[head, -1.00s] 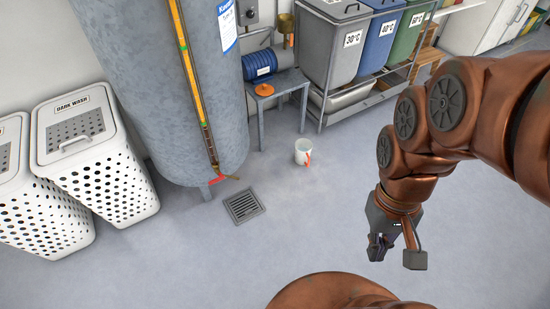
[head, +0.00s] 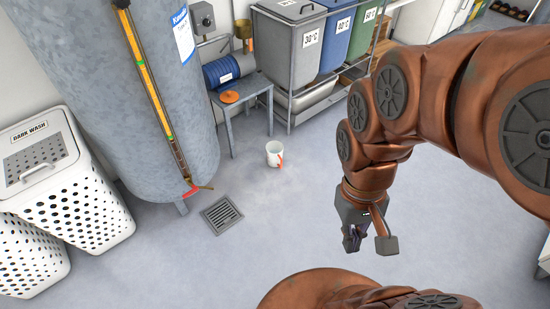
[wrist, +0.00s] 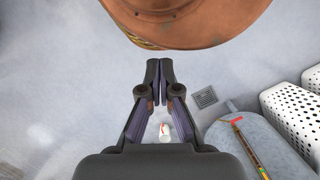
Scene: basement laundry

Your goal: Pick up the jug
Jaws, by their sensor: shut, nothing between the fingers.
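The jug (head: 274,153) is a small white vessel with an orange-red handle. It stands upright on the grey floor, right of the drain, in the head view. In the wrist view the jug (wrist: 165,131) shows small, partly framed between the finger linkages. My gripper (head: 368,243) hangs above the floor, to the right of the jug and nearer to me in the head view, apart from it. In the wrist view its fingertips (wrist: 160,68) are together with nothing between them.
A metal tank (head: 145,95) with a gauge tube stands left of the jug. A floor drain (head: 222,214) lies near it. A small metal table (head: 249,90) holds a blue drum and an orange disc. White hampers (head: 70,205) stand at left. Floor around the jug is clear.

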